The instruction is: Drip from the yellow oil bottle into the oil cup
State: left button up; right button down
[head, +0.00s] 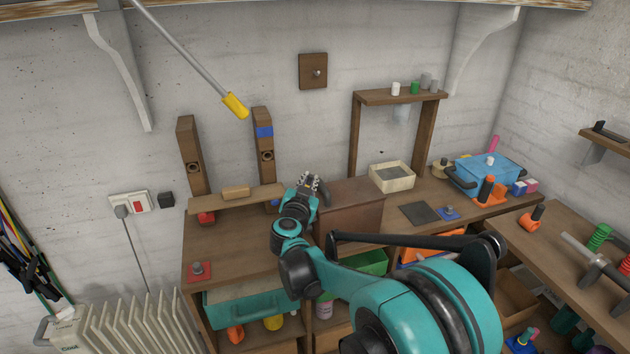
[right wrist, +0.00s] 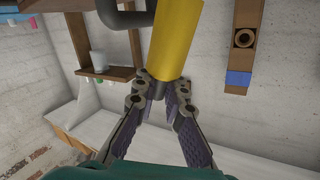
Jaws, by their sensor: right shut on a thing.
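In the right wrist view, my right gripper (right wrist: 156,82) is shut at the dark grey end of the yellow oil bottle (right wrist: 178,40). The bottle's body runs from the fingertips out of the top of the picture. In the head view my right gripper (head: 312,183) is in front of the wall above the bench, and the bottle is hidden there. I cannot say surely which thing is the oil cup. A pale translucent cup (head: 401,114) shows under the small shelf, apart from the gripper; it also shows in the right wrist view (right wrist: 97,60). My left gripper is not in view.
A yellow-handled rod (head: 235,105) hangs up and left of the gripper. Two wooden posts (head: 262,140) stand behind a raised board. The wooden shelf frame (head: 354,135), a cream box (head: 408,180) and a blue bin (head: 512,176) are to the right. The left bench top is largely clear.

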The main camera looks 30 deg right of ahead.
jog(key=f+m+b, duration=0.1)
jog(key=f, duration=0.2)
jog(key=f+m+y+b, duration=0.1)
jog(key=f+m, duration=0.1)
jog(key=f, duration=0.1)
jog(key=f+m+y+b, duration=0.1)
jog(key=f+m+b, duration=0.1)
jog(key=shift+w+a+f+g, duration=0.2)
jog(key=shift+a+f+g, duration=0.1)
jog(key=shift+a+f, duration=0.1)
jog(key=shift+r, duration=0.2)
jog(key=shift+f, duration=0.25)
jog(key=shift+a+r+m+y+p, duration=0.15)
jog(key=shift+m+y+p, duration=0.25)
jog(key=shift+m, duration=0.4)
jog(key=shift+a+r+m+y+p, duration=0.15)
jog(key=shift+m+y+p, duration=0.25)
jog(key=shift+m, duration=0.4)
dwell(0.4)
jog(key=shift+d, duration=0.1)
dwell(1.0)
